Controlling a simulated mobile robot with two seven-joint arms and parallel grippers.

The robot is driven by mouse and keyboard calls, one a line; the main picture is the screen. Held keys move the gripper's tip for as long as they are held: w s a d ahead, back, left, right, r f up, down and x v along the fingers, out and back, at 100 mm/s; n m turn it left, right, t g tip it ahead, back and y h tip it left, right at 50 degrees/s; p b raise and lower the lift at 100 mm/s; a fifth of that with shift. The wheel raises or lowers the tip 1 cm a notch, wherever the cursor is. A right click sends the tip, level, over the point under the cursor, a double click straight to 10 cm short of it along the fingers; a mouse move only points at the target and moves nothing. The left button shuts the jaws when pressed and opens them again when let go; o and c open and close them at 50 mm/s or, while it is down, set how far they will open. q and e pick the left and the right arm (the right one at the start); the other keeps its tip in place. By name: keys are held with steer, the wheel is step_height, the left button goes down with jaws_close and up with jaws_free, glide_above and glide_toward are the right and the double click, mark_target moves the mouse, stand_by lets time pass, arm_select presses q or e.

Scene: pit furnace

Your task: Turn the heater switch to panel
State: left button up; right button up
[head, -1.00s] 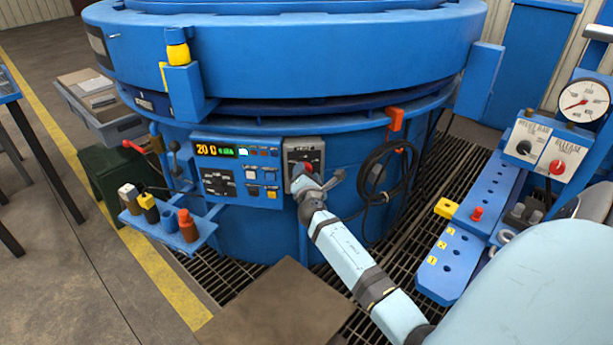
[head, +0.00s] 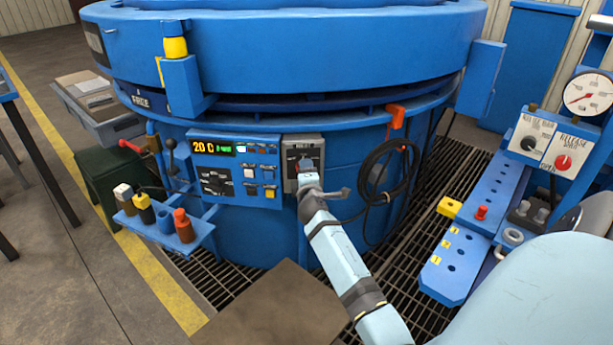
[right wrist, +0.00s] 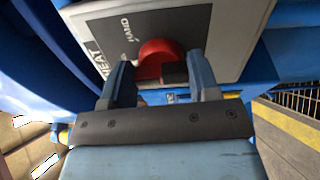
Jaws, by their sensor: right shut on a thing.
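The heater switch is a red knob (right wrist: 158,58) on a dark label plate in a light grey box; the words HEAT and HAND are readable beside it in the right wrist view. In the head view its grey box (head: 290,160) is on the blue furnace front, right of the control panel. My right gripper (right wrist: 160,68) is shut on the red knob, one finger on each side. In the head view my right gripper (head: 306,180) covers the lower part of the box. The knob's pointer direction is hard to read. My left gripper is not in view.
The control panel (head: 236,170) shows a 20 C display. A coiled black cable (head: 408,180) hangs right of the switch under an orange hook (head: 396,117). A blue holder (head: 205,230) with bottles juts out at left. A gauge stand (head: 588,95) is at right.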

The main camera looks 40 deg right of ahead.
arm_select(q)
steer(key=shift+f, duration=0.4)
arm_select(e)
steer(key=shift+f+m, duration=0.1)
steer(key=shift+m, duration=0.2)
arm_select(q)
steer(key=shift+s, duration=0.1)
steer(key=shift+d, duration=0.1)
arm_select(e)
steer(key=o, duration=0.9)
steer(key=shift+s+a, duration=0.1)
